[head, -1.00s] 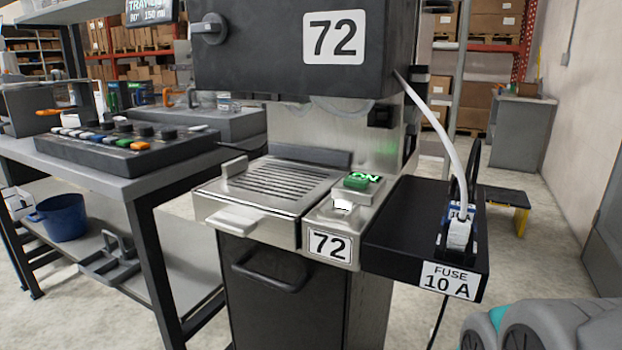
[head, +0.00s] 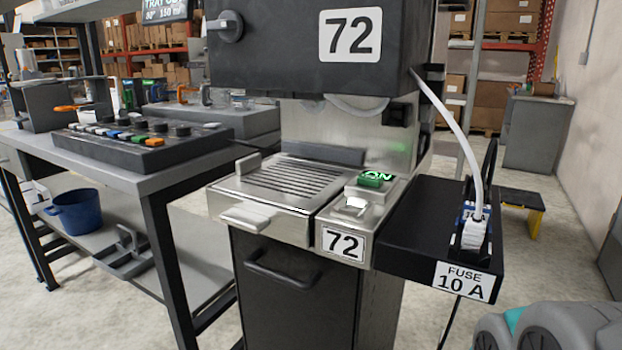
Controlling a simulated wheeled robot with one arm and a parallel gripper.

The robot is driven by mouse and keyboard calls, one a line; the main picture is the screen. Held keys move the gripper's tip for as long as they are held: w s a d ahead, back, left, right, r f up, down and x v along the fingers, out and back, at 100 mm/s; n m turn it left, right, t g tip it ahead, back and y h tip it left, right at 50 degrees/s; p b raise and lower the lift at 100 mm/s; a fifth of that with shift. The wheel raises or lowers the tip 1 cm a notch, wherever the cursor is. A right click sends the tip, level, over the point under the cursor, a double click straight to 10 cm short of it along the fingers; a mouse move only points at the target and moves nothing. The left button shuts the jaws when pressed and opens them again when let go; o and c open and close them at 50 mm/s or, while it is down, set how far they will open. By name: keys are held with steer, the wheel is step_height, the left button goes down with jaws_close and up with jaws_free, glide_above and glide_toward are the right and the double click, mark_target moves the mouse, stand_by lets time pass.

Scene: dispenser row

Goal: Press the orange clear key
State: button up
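A dark control box (head: 140,152) sits on the grey bench at the left. Its row of small coloured keys ends at the right in an orange key (head: 154,142). A smaller orange-looking key seems to sit further left in the row, but it is too small to be sure. No label can be read on these keys. My gripper is not in view.
Dispenser 72 (head: 290,45) stands in the middle, with a slatted tray (head: 305,172) and a green ON switch (head: 372,180). A black fuse shelf (head: 420,225) juts out at its right. A blue pot (head: 75,212) sits on the bench's lower shelf (head: 195,260).

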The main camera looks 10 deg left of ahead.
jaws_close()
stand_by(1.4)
